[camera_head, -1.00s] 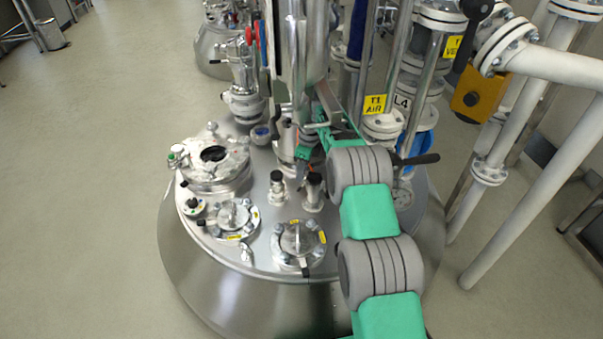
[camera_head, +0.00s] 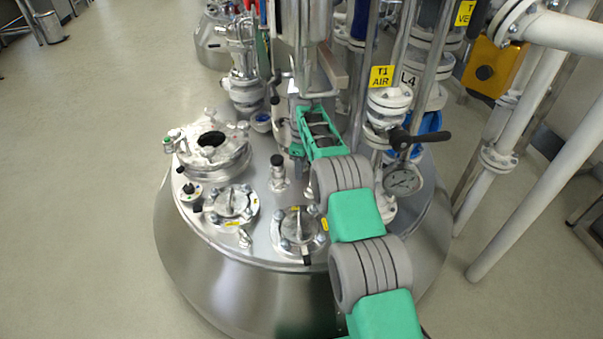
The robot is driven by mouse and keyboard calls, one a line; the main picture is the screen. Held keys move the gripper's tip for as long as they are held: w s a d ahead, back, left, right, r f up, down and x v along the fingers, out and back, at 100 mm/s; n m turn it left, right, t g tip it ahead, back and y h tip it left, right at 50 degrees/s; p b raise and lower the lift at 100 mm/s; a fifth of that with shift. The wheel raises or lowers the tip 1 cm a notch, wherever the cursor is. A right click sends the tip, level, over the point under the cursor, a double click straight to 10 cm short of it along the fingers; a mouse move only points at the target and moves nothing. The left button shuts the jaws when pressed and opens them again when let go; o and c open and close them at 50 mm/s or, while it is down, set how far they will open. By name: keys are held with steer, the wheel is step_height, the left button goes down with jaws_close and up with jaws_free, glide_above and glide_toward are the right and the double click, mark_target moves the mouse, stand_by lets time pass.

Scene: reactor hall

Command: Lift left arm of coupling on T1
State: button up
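The T1 vessel (camera_head: 200,275) is a large steel dome with a crowded lid. Above its middle hangs a shiny vertical drive cylinder (camera_head: 300,25), with the coupling area below it. A metal bar (camera_head: 332,68) sticks out on the right of this area; I cannot tell whether it is one of the coupling's arms. The coupling's left arm cannot be made out clearly. My gripper (camera_head: 298,120), green with dark panels, is at the coupling area just below the cylinder. Its fingertips are small and partly hidden, so I cannot tell whether they are open or touching anything.
An open-topped port (camera_head: 212,150) and capped flanges (camera_head: 232,203) cover the lid's left and front. White pipes (camera_head: 535,150) rise at right.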

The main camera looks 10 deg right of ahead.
steer(key=shift+f, duration=0.5)
jaws_close()
